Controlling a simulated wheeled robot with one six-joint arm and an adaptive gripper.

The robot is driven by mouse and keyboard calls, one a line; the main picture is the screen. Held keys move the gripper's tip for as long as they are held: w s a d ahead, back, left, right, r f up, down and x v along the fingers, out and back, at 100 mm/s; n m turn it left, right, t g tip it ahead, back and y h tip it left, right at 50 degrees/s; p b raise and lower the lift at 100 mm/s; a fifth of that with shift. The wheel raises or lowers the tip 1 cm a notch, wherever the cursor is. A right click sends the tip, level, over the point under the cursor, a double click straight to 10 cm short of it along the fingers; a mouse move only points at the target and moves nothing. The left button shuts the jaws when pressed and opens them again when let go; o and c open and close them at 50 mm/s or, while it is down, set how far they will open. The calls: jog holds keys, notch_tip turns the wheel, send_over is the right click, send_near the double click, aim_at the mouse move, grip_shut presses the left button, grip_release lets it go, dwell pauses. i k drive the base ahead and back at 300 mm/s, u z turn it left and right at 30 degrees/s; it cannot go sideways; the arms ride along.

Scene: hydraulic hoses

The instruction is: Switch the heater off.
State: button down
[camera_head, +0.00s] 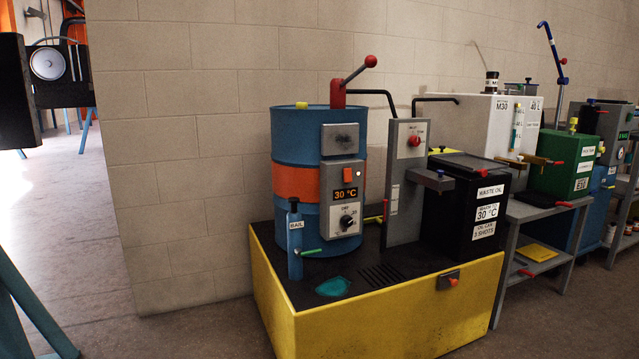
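A blue drum (291,152) with an orange band (290,184) stands upright on a yellow-sided base. A grey control box (342,197) is on the front of the drum. A small pale round spot shows beside the switch. I cannot tell which way the switch is set. My gripper is not in view.
A yellow base (385,325) with a black top carries the drum, a grey upright panel (407,180) and a black waste oil box (470,205). A small blue bottle (295,243) with a green lever stands before the drum. Grey benches with tanks extend right. Floor at left (75,220) is open.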

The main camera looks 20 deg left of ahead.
aim_at(347, 172)
jog(key=k, duration=0.65)
jog(key=u, duration=0.4)
jog(key=i, duration=1.65)
jog(key=z, duration=0.55)
